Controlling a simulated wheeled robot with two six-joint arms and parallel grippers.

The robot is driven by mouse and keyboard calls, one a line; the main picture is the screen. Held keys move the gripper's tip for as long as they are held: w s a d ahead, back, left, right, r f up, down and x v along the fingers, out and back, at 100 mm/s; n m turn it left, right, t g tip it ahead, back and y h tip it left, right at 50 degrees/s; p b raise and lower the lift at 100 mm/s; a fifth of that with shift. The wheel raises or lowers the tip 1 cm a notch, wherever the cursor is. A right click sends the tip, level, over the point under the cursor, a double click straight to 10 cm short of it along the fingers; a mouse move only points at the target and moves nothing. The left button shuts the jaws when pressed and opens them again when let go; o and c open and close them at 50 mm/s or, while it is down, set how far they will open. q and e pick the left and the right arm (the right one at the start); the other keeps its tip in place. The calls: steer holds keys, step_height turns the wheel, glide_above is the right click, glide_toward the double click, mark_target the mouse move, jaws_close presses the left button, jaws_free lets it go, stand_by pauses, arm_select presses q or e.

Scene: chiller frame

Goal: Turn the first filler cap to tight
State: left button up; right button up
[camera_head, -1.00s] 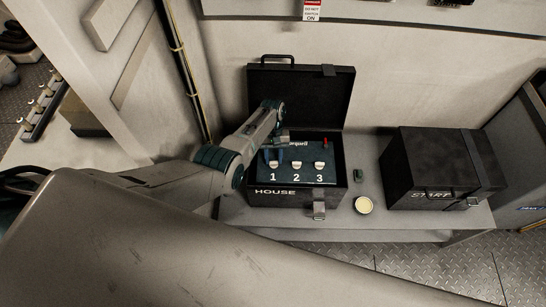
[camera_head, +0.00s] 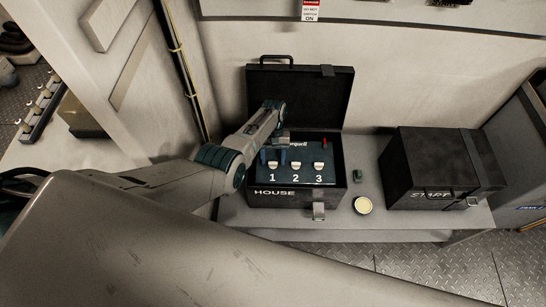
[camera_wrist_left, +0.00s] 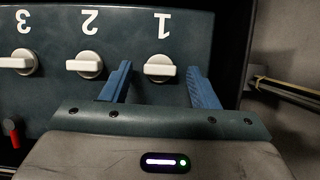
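The first filler cap (camera_head: 272,165), a pale knob with a bar handle above the number 1, sits on the dark panel of the open black HOUSE box (camera_head: 332,193). In the left wrist view the first cap (camera_wrist_left: 159,68) has its bar lying crosswise. My left gripper (camera_head: 273,158) is over this cap. In the left wrist view its blue fingers (camera_wrist_left: 160,85) are apart, one on each side of the cap, with visible gaps to it. I cannot tell the fingertips' height above the panel. My right gripper is not in view.
The second cap (camera_head: 296,166) and third cap (camera_head: 319,167) stand alongside, near a small red part (camera_head: 325,143). The box's open lid (camera_head: 315,95) rises behind. A closed black START box (camera_head: 425,165), a round pale lid (camera_head: 363,205) and a small green item (camera_head: 358,176) are on the bench to the right.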

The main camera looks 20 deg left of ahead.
arm_select(q)
steer(key=v, duration=1)
steer(key=shift+w+r, duration=0.2)
steer(key=shift+r, duration=0.15)
